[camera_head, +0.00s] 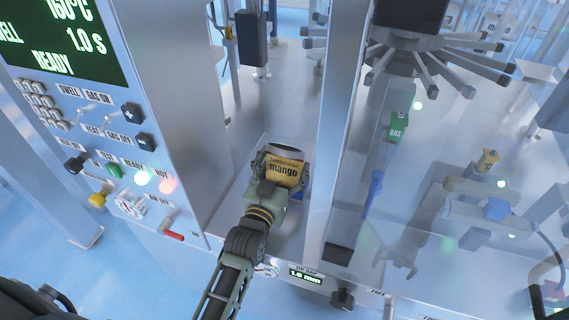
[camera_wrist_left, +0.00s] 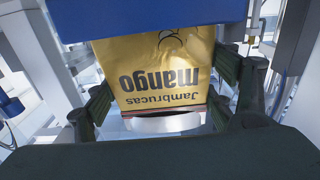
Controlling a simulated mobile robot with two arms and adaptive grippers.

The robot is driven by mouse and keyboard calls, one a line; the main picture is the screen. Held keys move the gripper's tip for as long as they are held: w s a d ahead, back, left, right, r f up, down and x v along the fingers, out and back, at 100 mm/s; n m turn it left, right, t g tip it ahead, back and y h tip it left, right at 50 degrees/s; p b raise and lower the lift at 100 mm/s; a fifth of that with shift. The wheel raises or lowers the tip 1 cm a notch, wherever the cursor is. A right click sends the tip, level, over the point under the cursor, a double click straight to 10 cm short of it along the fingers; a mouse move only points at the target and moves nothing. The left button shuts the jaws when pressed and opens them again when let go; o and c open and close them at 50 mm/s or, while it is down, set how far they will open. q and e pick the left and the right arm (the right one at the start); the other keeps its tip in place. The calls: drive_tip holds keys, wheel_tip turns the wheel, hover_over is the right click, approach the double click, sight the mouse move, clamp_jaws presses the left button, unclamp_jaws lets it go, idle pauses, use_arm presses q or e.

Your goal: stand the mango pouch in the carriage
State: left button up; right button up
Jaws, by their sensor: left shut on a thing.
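The mango pouch (camera_head: 284,173) is yellow with a dark top band and stands about upright inside the bay of the machine. My left gripper (camera_head: 282,168) is shut on it, with one finger at each side edge. In the left wrist view the pouch (camera_wrist_left: 165,75) shows with its print upside down, between the fingers of the left gripper (camera_wrist_left: 164,90). A blue part (camera_wrist_left: 150,18) covers the pouch's bottom end there; I cannot tell whether it is the carriage. A bit of blue (camera_head: 296,195) also shows just below the pouch in the head view. My right gripper is out of view.
A control panel (camera_head: 95,120) with a green screen stands left of the bay. A metal post (camera_head: 345,110) rises close right of the pouch. Beyond it, a clear panel fronts a spoked wheel (camera_head: 440,50) and a green gas block (camera_head: 398,128).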

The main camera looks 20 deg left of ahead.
use_arm(q)
drive_tip(key=shift+f, duration=0.4)
drive_tip(key=o, duration=1.2)
drive_tip(key=shift+c, duration=0.2)
drive_tip(key=shift+s, duration=0.15)
drive_tip(key=shift+s+f, duration=0.1)
drive_tip(key=shift+s, duration=0.25)
drive_tip(key=s, duration=1.1)
drive_tip(key=shift+a, duration=0.2)
drive_tip(key=shift+s, duration=0.1)
